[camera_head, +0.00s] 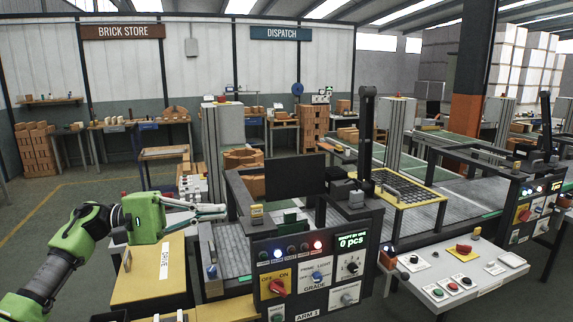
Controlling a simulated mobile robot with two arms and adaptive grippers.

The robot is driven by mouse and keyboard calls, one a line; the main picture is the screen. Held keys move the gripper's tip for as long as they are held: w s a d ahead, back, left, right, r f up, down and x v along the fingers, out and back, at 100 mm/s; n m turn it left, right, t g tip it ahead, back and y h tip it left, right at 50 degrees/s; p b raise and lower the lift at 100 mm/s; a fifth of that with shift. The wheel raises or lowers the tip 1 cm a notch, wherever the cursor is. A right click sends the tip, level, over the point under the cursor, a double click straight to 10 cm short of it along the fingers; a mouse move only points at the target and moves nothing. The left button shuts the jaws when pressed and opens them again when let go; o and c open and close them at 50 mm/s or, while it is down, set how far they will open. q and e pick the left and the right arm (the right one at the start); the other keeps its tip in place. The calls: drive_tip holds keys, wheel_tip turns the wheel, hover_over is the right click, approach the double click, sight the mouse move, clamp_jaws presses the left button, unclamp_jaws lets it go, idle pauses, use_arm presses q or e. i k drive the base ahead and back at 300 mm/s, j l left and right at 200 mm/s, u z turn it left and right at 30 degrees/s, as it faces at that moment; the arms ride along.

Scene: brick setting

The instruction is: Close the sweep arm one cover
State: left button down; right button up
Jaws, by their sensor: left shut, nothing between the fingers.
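My left gripper (222,209) reaches in from the left with its green body, and its fingers are closed together and empty. The fingertips are beside the left end of the sweep arm one machine (325,245), whose dark front panel carries an "ARM 1" label, a lit display and several knobs. A dark flat panel (295,177) stands upright at the back of this machine. I cannot tell for sure which of these panels is the cover. My right gripper is not in view.
A black post (366,135) rises behind the machine. A yellow-framed grid (400,188) lies to its right. A sloped control desk (460,272) with buttons stands at the front right. Open floor (50,225) lies at the left.

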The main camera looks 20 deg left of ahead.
sight(288, 178)
drive_tip(key=i+j, duration=0.15)
drive_tip(key=i, duration=0.35)
drive_tip(key=i+j, duration=0.15)
drive_tip(key=i, duration=0.35)
drive_tip(key=i+j, duration=0.15)
drive_tip(key=i, duration=0.3)
drive_tip(key=i+j, duration=0.15)
drive_tip(key=i, duration=0.35)
